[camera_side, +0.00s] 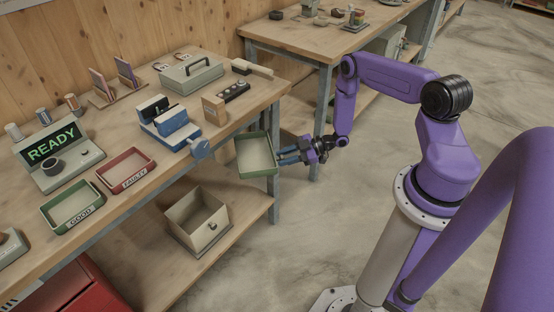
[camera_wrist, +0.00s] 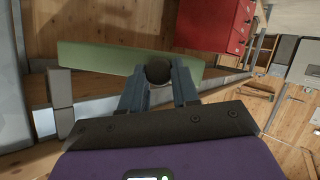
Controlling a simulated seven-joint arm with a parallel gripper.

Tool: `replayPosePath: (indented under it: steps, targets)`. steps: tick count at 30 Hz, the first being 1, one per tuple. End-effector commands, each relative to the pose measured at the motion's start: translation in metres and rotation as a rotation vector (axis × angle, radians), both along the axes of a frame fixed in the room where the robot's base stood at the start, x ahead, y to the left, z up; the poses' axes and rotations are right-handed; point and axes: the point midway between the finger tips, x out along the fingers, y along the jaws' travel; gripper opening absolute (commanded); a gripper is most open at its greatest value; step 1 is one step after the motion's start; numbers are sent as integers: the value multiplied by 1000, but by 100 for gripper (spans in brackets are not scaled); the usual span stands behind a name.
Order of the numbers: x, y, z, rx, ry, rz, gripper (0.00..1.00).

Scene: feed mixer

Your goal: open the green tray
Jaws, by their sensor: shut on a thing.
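My gripper (camera_side: 280,155) is at the tray's right-hand front. In the wrist view my gripper (camera_wrist: 159,84) has its two blue fingers on either side of a dark round knob (camera_wrist: 158,71) on that front, shut on it. The fingers partly hide the knob.
The bench holds a second green tray marked GOOD (camera_side: 72,214), a red tray marked FAULTY (camera_side: 128,182), a READY screen unit (camera_side: 80,172) and a blue device (camera_side: 172,138). A beige open box (camera_side: 197,224) stands on the lower shelf.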

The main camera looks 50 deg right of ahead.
Motion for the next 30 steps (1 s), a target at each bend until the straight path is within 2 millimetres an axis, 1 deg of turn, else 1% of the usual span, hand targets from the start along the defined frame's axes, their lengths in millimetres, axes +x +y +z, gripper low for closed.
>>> replayPosePath:
  steps: [1,6,15,22,30]
  targets:
    - [-1,-8,0,-4,-3,26,0]
    - [-6,-24,0,-5,-3,136,0]
    - [-11,-46,-1,-5,0,286,0]
    - [-12,-55,-1,-3,1,349,0]
    - [-12,-58,0,0,2,373,0]
